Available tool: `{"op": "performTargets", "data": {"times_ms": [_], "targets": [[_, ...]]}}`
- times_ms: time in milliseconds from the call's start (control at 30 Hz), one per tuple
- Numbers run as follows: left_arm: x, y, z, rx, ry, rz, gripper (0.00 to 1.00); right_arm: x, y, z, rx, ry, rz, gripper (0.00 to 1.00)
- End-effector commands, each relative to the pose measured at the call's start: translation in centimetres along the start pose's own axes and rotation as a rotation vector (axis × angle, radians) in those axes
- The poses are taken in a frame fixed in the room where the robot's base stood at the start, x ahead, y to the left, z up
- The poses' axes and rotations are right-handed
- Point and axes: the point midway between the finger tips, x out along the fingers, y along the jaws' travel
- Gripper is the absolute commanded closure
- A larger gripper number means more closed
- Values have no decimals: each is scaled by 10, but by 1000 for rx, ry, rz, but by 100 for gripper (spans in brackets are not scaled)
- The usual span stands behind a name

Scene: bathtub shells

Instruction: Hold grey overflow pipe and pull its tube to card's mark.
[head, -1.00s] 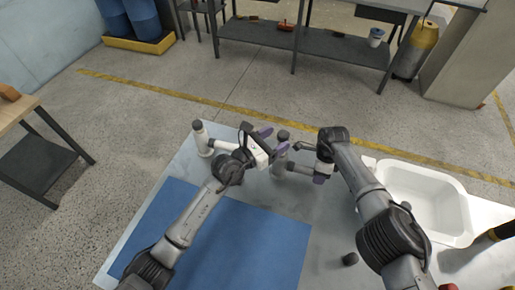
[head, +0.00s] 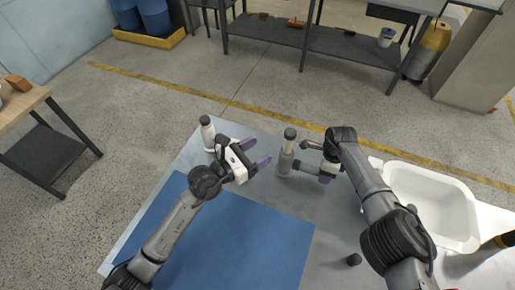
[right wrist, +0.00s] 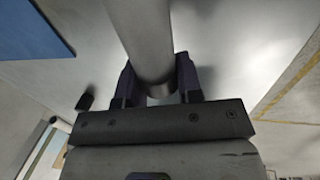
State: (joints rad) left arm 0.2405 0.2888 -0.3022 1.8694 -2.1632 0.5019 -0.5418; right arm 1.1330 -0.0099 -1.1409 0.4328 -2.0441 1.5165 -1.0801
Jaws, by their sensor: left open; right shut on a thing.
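The grey overflow pipe (head: 286,157) stands upright with a dark cap at the middle of the table's far part, in the head view. Its side tube runs right to my right gripper (head: 328,172), which is shut on it. In the right wrist view the grey tube (right wrist: 143,40) passes between the two dark fingers (right wrist: 158,82). My left gripper (head: 256,154) is open and empty, just left of the grey pipe and apart from it. I cannot make out the card or its mark.
A white capped pipe (head: 208,134) stands left of my left gripper. A blue mat (head: 240,235) covers the near left of the table. A white tub shell (head: 432,205) lies at the right. A small dark cap (head: 353,259) is near my right arm.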

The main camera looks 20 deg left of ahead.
Motion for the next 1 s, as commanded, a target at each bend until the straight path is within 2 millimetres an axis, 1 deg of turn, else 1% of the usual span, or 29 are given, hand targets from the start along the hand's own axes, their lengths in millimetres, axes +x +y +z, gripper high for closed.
{"op": "performTargets", "data": {"times_ms": [67, 100, 367, 600, 700, 767, 867, 1000], "targets": [[0, 0, 0, 0, 0, 0, 35, 0, 0, 0, 0, 0, 0, 94], [0, 0, 0, 0, 0, 0, 35, 0, 0, 0, 0, 0, 0, 63], [0, 0, 0, 0, 0, 0, 35, 0, 0, 0, 0, 0, 0, 38], [0, 0, 0, 0, 0, 0, 35, -1, 0, 0, 0, 0, 0, 37], [0, 0, 0, 0, 0, 0, 35, -6, -1, 0, 0, 0, -2, 37], [0, 0, 0, 0, 0, 0, 35, -12, -1, 0, 0, -1, -3, 37], [0, 0, 0, 0, 0, 0, 35, -28, -1, 0, -2, 0, -4, 37], [0, 0, 0, 0, 0, 0, 35, -55, -1, 0, -1, 0, -5, 37]]}}
